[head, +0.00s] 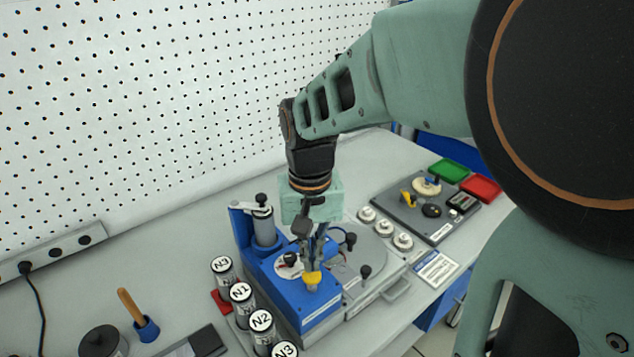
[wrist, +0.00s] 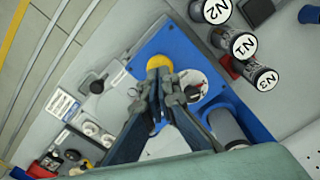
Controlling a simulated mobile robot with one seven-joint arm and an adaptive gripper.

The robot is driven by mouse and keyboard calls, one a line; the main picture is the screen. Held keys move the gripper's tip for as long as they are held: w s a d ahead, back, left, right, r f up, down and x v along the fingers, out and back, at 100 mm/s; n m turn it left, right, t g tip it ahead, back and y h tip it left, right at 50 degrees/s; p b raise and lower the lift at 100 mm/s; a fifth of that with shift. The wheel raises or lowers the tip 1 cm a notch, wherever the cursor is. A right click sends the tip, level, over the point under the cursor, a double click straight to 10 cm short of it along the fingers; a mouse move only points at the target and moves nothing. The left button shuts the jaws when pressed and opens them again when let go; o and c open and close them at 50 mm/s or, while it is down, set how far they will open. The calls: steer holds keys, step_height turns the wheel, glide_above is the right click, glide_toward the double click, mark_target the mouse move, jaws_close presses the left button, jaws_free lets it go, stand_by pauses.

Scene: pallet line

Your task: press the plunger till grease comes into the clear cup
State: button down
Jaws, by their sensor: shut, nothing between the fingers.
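My gripper (head: 313,266) is shut, with nothing between its fingers, and points down at a yellow round cap (head: 312,280) on the front of a blue station (head: 290,292). I take this cap to be the plunger. A small pale piece shows under the cap in the head view, but I cannot make out the clear cup for sure. No grease can be made out.
Cans marked N1 (head: 241,293), N2 (head: 262,322) and N3 (head: 222,266) stand left of the station. A grey upright cylinder (head: 264,228) rises at its back left. A grey plate with black knobs (head: 366,272) lies to the right. The pegboard wall (head: 150,100) is behind.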

mark_target(312, 274)
steer(key=shift+f, duration=0.2)
steer(key=shift+f+b, duration=1.55)
steer(key=shift+f, duration=0.55)
steer(key=shift+r, duration=0.1)
steer(key=shift+r+p, duration=3.1)
steer(key=shift+r, duration=0.65)
steer(key=shift+f, duration=0.1)
